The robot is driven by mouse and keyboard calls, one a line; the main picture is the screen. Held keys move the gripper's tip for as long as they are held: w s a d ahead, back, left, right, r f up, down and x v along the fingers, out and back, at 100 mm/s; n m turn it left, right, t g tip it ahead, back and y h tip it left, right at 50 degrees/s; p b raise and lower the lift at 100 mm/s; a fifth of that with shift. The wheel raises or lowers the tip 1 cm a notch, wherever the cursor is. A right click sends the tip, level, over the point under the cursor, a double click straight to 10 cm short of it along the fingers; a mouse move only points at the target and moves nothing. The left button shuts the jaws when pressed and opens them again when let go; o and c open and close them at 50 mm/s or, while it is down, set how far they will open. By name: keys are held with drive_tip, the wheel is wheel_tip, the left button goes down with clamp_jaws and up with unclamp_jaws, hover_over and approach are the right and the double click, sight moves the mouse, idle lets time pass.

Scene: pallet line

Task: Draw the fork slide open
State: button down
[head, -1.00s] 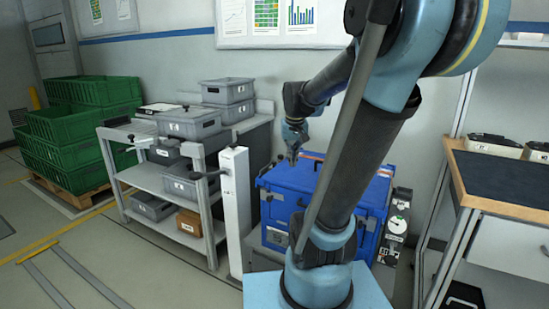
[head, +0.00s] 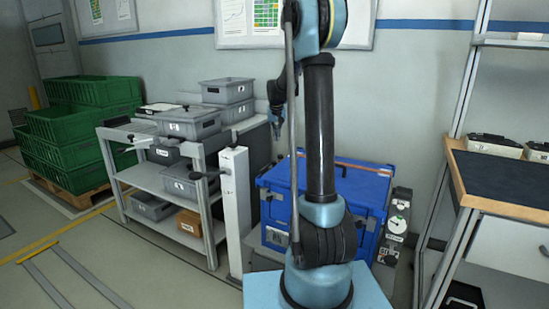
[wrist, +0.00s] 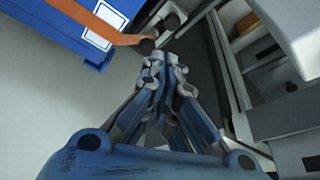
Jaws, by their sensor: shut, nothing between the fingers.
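My gripper (head: 278,132) points down with its fingers together and empty, above and left of the blue case in the head view. In the wrist view the closed fingers (wrist: 160,62) point toward the top, with the blue case at upper left and grey parts at right. I cannot pick out the fork slide for sure. A dark unit with a white round dial (head: 397,225) stands right of the case.
The blue case (head: 272,212) has an orange strap and sits behind my arm. A grey rack (head: 150,178) with several grey bins is at left, green crates (head: 70,125) beyond it. A dark-topped bench (head: 510,182) is at right.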

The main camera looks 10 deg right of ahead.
sight(270, 168)
drive_tip(key=w+f, duration=0.2)
drive_tip(key=w, duration=0.3)
drive_tip(key=shift+w+f, duration=0.3)
drive_tip(key=shift+f, duration=0.1)
drive_tip(key=shift+a, duration=0.1)
drive_tip(key=x, duration=1)
drive_tip(key=shift+s+a+f, duration=0.1)
drive_tip(key=shift+s, duration=0.5)
drive_tip(key=shift+s+a+f, duration=0.1)
drive_tip(key=shift+s, duration=0.55)
drive_tip(key=shift+s+a+f, duration=0.1)
drive_tip(key=shift+s, duration=0.55)
drive_tip(key=shift+s+a, duration=0.7)
drive_tip(key=shift+s, duration=0.25)
drive_tip(key=shift+s+a, duration=0.65)
drive_tip(key=shift+s, duration=0.3)
